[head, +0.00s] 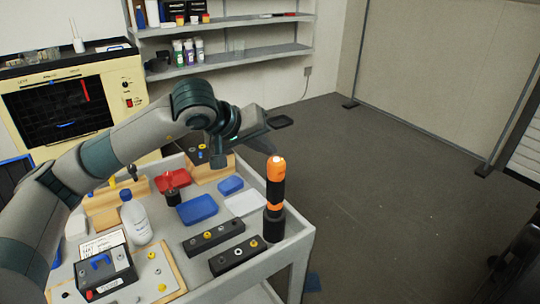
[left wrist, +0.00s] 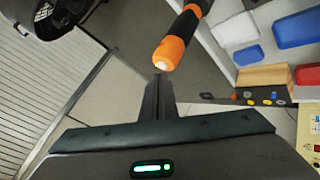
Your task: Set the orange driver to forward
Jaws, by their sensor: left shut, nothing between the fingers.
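The orange driver (head: 275,170) stands upright at the right edge of the grey cart, orange and black with a pale top end. Its lower end is in or on a dark base (head: 274,224); I cannot tell which. No direction setting can be read on it. My left gripper (head: 281,121) is shut and empty, above and beyond the driver in the head view, apart from it. In the left wrist view the driver (left wrist: 171,50) shows just past the shut fingers (left wrist: 159,88), its pale end towards the camera. My right gripper is not in view.
The cart top (head: 205,267) holds blue trays (head: 197,209), a red tray (head: 172,180), a white bottle (head: 135,218), black blocks (head: 213,237) and a black box (head: 105,272). A cream machine (head: 128,85) and shelves (head: 225,65) stand behind.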

